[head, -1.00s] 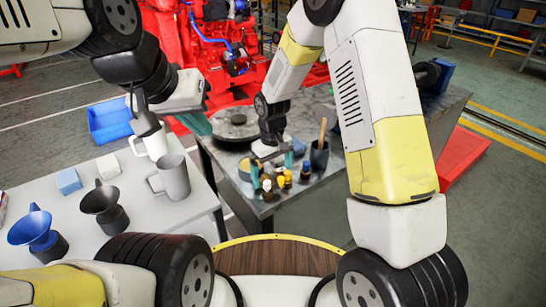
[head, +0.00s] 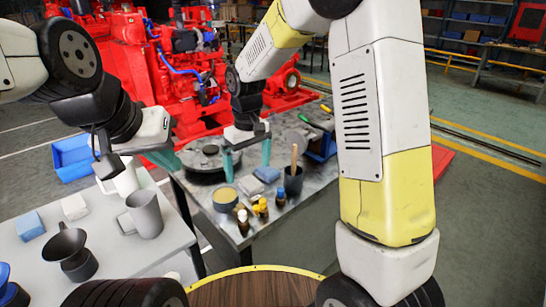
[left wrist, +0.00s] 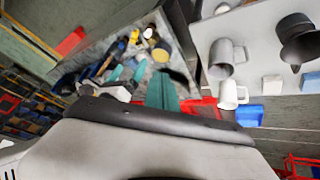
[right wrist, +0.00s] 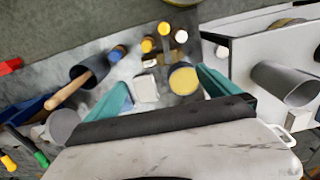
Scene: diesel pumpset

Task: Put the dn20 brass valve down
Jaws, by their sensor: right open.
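In the right wrist view, a pale block (right wrist: 145,88) and a tin with a yellow top (right wrist: 183,79) lie beyond the gap between the fingers (right wrist: 162,90). The tin also shows in the head view (head: 224,198). My left gripper (head: 165,158) is beside the bench, over the gap near the white table. Its teal fingers look closed together in the left wrist view (left wrist: 162,90), with nothing visible in them.
Small bottles (head: 262,208) with yellow caps and a dark cup (head: 293,182) holding a wooden handle crowd the bench front. A round dark plate (head: 204,164) lies behind. A grey mug (head: 144,214) and a dark funnel (head: 68,250) stand on the white table (head: 110,275).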

